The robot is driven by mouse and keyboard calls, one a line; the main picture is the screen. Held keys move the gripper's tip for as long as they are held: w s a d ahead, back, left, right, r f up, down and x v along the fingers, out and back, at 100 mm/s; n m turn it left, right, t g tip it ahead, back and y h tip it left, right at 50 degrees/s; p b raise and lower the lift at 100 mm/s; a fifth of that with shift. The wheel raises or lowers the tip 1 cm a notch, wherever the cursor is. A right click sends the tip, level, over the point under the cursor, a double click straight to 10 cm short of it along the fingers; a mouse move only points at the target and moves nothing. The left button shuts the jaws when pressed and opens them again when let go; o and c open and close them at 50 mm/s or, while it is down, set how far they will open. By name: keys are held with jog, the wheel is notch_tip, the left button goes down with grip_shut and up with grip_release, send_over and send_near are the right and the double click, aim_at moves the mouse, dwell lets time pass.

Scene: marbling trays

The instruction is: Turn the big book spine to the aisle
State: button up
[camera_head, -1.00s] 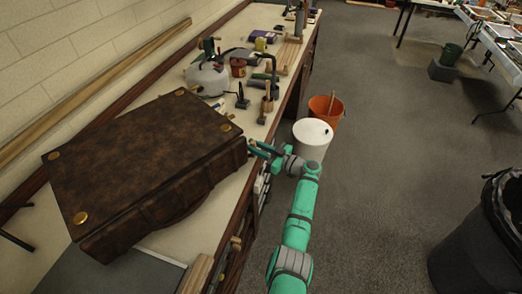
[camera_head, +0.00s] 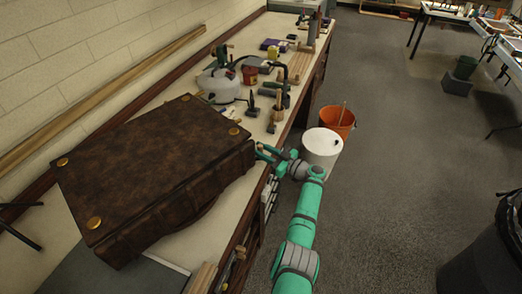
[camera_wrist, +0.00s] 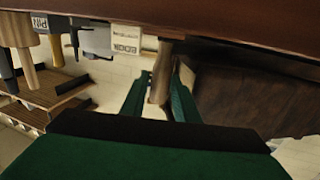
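The big book (camera_head: 150,165) is dark brown, with brass corner studs. It lies flat on the bench at the left of the head view, its long ribbed side toward the aisle. My gripper (camera_head: 262,152) is at the book's right corner, over the bench's aisle edge. In the wrist view my gripper (camera_wrist: 158,98) has its two green fingers apart, with a wooden handle (camera_wrist: 161,72) showing between or beyond them. I cannot tell whether they touch it. The book's brown cover (camera_wrist: 250,95) shows right of the fingers.
Beyond the book, the bench (camera_head: 222,128) holds a grey kettle-like container (camera_head: 219,85), a red tin (camera_head: 250,75) and several tools. A white bucket (camera_head: 320,150) and an orange bucket (camera_head: 337,120) stand beside it.

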jog(key=shift+d, duration=0.15)
jog(key=v, duration=1)
jog(key=shift+s+d, duration=0.25)
jog(key=shift+c, duration=0.4)
